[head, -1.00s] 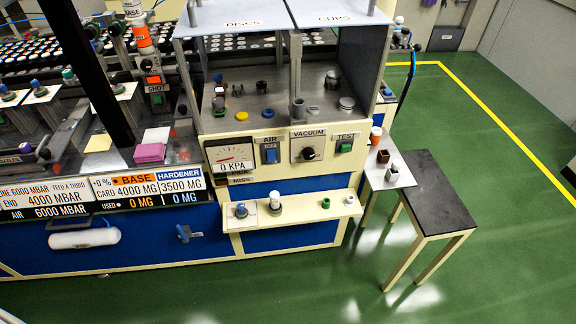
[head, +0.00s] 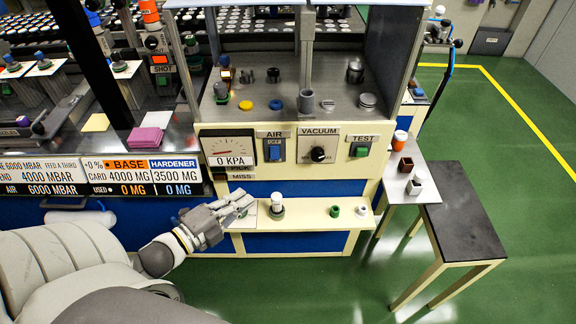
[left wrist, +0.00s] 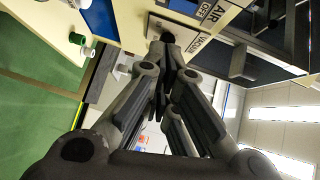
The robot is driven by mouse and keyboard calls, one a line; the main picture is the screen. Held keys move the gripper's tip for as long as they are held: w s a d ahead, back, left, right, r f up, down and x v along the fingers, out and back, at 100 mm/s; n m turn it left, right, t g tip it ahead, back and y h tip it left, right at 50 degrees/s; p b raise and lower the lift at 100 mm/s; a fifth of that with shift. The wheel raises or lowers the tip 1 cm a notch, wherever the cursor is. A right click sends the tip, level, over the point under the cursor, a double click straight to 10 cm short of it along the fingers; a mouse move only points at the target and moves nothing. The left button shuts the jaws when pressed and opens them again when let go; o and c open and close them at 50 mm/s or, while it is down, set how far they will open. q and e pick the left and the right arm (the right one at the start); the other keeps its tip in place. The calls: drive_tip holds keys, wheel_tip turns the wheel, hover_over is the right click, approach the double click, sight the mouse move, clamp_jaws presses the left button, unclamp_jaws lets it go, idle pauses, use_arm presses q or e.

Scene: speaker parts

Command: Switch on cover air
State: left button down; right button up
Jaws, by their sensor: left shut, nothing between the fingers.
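The blue AIR switch (head: 275,150) sits on the cream panel in the head view, between the 0 KPA gauge (head: 229,149) and the VACUUM knob (head: 318,154). Its plate reads OFF. In the left wrist view the AIR switch (left wrist: 184,7) shows at the top edge, with the vacuum knob (left wrist: 167,38) just beyond my fingertips. My left gripper (head: 245,198) is shut and empty. In the head view it is below the gauge, over the left end of the cream shelf, below and left of the switch. My right gripper is not in view.
A white-capped bottle (head: 277,204) stands on the cream shelf (head: 307,213) close to the right of my left gripper. A green part (head: 335,211) and a white part stand farther right. The green TEST button (head: 360,150) is right of the knob. A black-topped table (head: 463,210) stands at the right.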

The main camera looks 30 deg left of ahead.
sight(275, 153)
use_arm(q)
drive_tip(key=shift+d+r, duration=0.3)
drive_tip(key=shift+r, duration=0.1)
drive_tip(key=a+p+x, duration=0.1)
drive_tip(key=a+x, duration=0.2)
drive_tip(key=x, duration=1)
drive_tip(key=shift+w+p, duration=0.3)
drive_tip(key=shift+p, duration=0.05)
drive_tip(key=shift+d, duration=0.15)
